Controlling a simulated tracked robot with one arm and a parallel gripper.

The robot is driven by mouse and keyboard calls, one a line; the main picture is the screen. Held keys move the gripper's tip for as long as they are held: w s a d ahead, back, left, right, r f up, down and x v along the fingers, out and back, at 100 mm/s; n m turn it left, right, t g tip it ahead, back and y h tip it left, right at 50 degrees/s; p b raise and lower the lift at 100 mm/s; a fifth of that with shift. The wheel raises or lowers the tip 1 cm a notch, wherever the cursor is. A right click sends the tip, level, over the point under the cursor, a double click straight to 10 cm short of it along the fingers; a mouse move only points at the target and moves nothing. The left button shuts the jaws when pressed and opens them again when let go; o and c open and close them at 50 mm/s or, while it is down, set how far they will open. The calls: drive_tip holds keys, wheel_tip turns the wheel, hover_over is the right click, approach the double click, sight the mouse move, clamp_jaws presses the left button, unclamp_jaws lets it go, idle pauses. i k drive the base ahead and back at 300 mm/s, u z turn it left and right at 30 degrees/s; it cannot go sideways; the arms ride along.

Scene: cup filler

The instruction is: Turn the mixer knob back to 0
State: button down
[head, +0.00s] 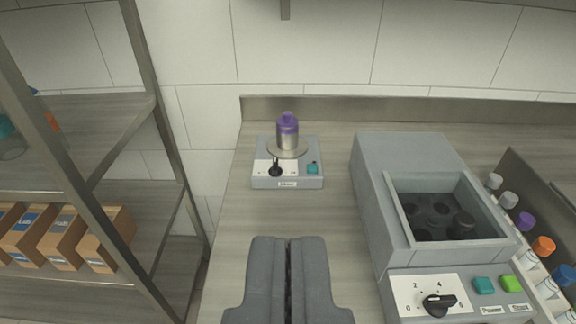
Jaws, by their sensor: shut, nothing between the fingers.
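The mixer (258,182) is a small grey box on the counter, left of centre. Its black knob (275,170) sits on a white dial on the front face, with a teal button (312,168) to its right. The knob's pointer looks roughly upright, but the dial marks are too small to read surely. A purple-capped metal bottle (288,130) stands on the mixer's round plate (288,151). My gripper (288,240) is shut and empty, in front of the mixer and apart from it. Nothing hides the knob.
A larger grey machine (400,155) with a recessed well, a 0–6 knob (438,304) and teal and green buttons stands at right. Colour-capped tubes (543,246) stand in a rack beyond it. Metal shelving with cardboard boxes (65,238) is at left. Counter between gripper and mixer is clear.

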sight(275, 171)
drive_tip(key=u, duration=1.4)
drive_tip(key=k, duration=0.6)
drive_tip(key=z, duration=1.4)
drive_tip(key=i, duration=1.05)
